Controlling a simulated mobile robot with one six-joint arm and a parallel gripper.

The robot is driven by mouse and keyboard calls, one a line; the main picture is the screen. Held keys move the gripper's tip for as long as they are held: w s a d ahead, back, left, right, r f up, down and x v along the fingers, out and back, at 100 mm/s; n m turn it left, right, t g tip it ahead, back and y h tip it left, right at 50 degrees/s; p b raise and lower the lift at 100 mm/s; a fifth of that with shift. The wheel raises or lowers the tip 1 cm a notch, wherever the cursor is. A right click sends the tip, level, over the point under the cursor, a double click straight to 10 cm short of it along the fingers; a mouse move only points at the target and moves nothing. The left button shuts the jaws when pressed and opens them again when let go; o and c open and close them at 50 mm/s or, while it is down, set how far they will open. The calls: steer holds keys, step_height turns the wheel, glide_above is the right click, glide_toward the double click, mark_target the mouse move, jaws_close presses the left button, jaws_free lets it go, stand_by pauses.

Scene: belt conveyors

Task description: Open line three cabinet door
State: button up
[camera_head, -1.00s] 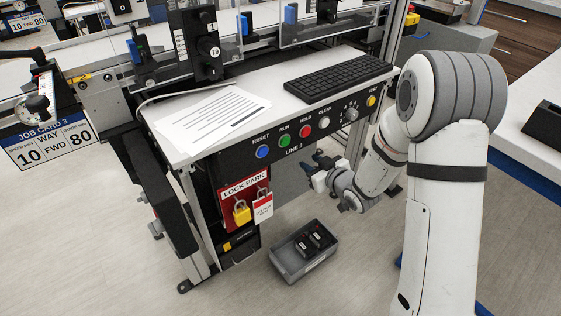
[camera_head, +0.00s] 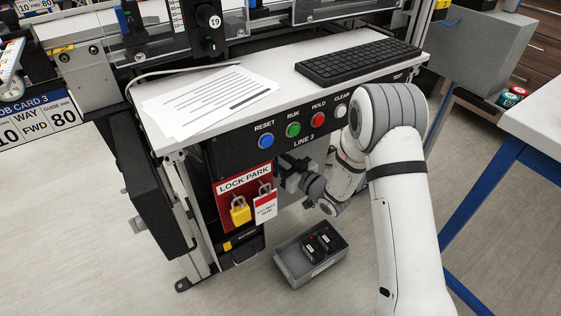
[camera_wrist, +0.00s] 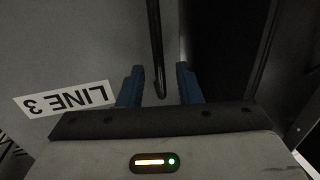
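The grey line three cabinet door (camera_wrist: 80,50) fills the left of the wrist view, with an upside-down LINE 3 label (camera_wrist: 65,99). A thin black bar handle (camera_wrist: 156,45) runs down toward my gripper (camera_wrist: 159,78). My gripper is open, with its two blue fingers on either side of the bar's lower end and visible gaps to it. Right of the handle is a dark vertical band; I cannot tell whether it is an opening. In the head view my gripper (camera_head: 286,172) is under the LINE 3 button panel (camera_head: 300,128), and my arm hides most of the door.
The red lock park board (camera_head: 243,188) with a yellow padlock (camera_head: 240,211) hangs just left of my gripper. A grey bin (camera_head: 300,272) with black items stands on the floor below. A blue-legged table (camera_head: 485,195) is at the right.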

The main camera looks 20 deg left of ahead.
steer(key=shift+w+a, duration=0.1)
steer(key=shift+a, duration=0.05)
steer(key=shift+c, duration=0.3)
jaws_close()
